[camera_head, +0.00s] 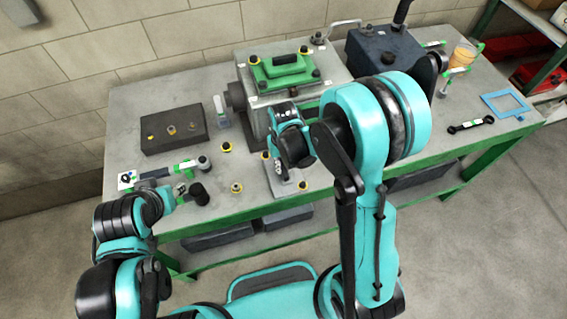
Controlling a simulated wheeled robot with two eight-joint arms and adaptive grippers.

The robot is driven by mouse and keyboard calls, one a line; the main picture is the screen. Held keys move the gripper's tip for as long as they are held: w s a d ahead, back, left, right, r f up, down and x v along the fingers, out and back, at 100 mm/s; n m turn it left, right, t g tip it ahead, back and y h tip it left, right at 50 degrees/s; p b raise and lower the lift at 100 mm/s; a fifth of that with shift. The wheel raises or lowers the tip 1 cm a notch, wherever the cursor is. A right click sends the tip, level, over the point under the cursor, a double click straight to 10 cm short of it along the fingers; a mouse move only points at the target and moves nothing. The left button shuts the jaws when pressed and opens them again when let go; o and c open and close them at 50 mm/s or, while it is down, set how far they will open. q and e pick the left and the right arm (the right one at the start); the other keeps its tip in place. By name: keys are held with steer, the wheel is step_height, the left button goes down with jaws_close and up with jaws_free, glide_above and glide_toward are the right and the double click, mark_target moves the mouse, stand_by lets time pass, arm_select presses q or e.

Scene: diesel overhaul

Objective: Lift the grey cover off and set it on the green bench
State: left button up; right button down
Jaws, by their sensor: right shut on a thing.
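The grey engine block (258,125) stands on the green-framed bench (335,188). A light grey plate that looks like the cover (289,188) is low in front of the block, partly hidden by my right arm. My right gripper (279,168) is shut on this cover. Whether the cover touches the bench top is hard to tell. My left gripper (182,191) is over the left front of the bench, apart from the cover. Its fingers are small and dark, and their opening cannot be made out.
A dark tray (174,129) is at left. A green part (284,70) tops the block. A dark blue unit (385,50), a black wrench (470,125) and a blue frame (505,104) are at right.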

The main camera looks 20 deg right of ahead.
steer(key=c, duration=1.4)
jaws_free()
steer(key=shift+r, duration=0.1)
